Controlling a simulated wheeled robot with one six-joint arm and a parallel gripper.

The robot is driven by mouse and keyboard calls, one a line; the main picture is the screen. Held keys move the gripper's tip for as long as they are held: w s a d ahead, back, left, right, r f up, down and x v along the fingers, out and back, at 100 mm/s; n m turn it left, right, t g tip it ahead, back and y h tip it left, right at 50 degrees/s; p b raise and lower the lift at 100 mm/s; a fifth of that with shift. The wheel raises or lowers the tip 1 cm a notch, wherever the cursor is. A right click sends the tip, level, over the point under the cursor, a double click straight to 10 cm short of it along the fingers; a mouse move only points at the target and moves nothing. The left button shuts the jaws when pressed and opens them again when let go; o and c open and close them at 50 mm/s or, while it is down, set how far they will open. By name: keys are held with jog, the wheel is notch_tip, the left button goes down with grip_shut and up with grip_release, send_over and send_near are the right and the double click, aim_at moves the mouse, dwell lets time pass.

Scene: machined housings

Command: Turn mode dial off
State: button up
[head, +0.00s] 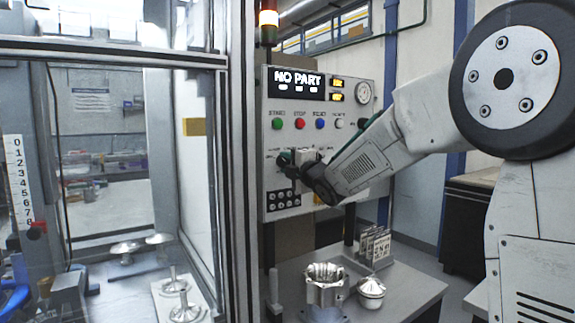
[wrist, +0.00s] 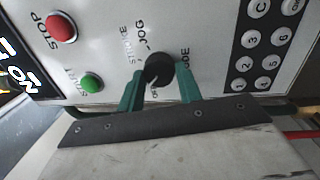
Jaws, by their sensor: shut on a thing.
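The mode dial (wrist: 159,68) is a round black knob on the light grey control panel, with small printed labels around it. The word JOG is legible beside it; other labels are partly covered. In the wrist view, the green fingers of my gripper (wrist: 160,77) are on either side of the knob and closed on it. In the head view my gripper (head: 286,160) reaches the panel's lower left, and the dial is mostly hidden there. I cannot tell which label the dial points at.
The control panel (head: 348,118) has a NO PART display (head: 297,82), with a green start button (wrist: 92,83) and red stop button (wrist: 61,26) near the dial. A keypad (wrist: 268,45) lies on its other side. A glass-walled enclosure frame (head: 238,170) stands at left. A metal housing (head: 325,288) stands on the table below.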

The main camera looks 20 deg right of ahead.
jog(key=shift+f+n+y, duration=0.15)
jog(key=shift+n+y, duration=0.25)
jog(key=shift+n, duration=1.9)
jog(key=o, duration=1)
jog(key=v, duration=0.7)
jog(key=shift+s, duration=0.4)
jog(key=shift+d, duration=0.15)
